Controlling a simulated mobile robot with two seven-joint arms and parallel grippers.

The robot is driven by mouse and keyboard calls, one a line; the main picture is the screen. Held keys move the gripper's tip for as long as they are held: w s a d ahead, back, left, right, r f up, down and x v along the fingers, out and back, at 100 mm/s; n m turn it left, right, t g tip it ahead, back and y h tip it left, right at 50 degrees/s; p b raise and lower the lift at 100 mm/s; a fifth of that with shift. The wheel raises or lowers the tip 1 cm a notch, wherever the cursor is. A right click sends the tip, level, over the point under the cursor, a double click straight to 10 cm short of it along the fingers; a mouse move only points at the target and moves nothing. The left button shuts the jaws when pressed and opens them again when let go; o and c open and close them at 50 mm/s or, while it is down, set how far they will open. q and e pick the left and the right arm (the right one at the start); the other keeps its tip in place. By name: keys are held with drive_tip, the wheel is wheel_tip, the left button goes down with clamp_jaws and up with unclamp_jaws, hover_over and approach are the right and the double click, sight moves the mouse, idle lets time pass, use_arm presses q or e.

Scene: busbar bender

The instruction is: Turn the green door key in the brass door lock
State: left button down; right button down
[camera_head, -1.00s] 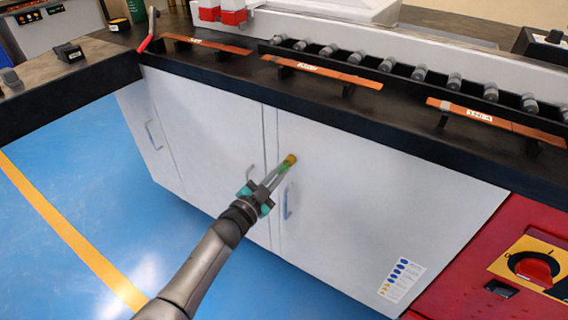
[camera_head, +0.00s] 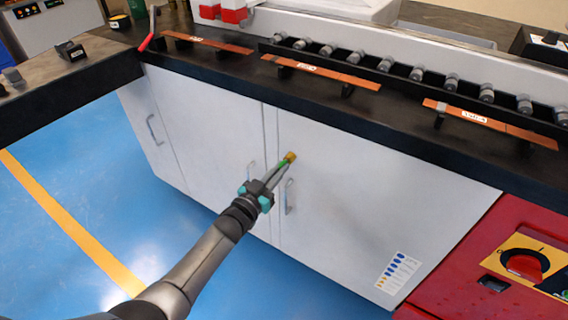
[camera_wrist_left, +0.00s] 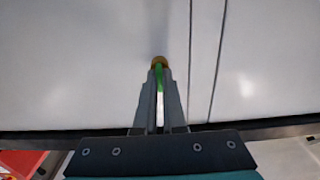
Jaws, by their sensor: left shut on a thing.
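The brass door lock (camera_head: 291,156) is a small round piece on the white cabinet door, near the door's left edge. The green door key (camera_head: 283,164) runs from my left gripper to the lock. My left gripper (camera_head: 279,171) is shut on the key, close in front of the lock. In the left wrist view the green key (camera_wrist_left: 159,77) lies between the two fingers (camera_wrist_left: 160,85), with its far end at the brass lock (camera_wrist_left: 159,62). The key's tip is hidden at the lock, so how deep it sits cannot be told. My right gripper is out of view.
Vertical handles (camera_head: 289,197) are on the white doors, one just below the lock. The black worktop (camera_head: 225,70) with copper bars (camera_head: 320,73) overhangs above. A red panel with a rotary switch (camera_head: 525,265) is at the right. Blue floor lies in front.

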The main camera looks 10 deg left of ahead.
use_arm(q)
drive_tip(key=c, duration=1.5)
unclamp_jaws()
drive_tip(key=shift+r+n, duration=0.1)
drive_tip(key=shift+n, duration=0.4)
drive_tip(key=o, duration=0.6)
drive_tip(key=shift+s, duration=0.1)
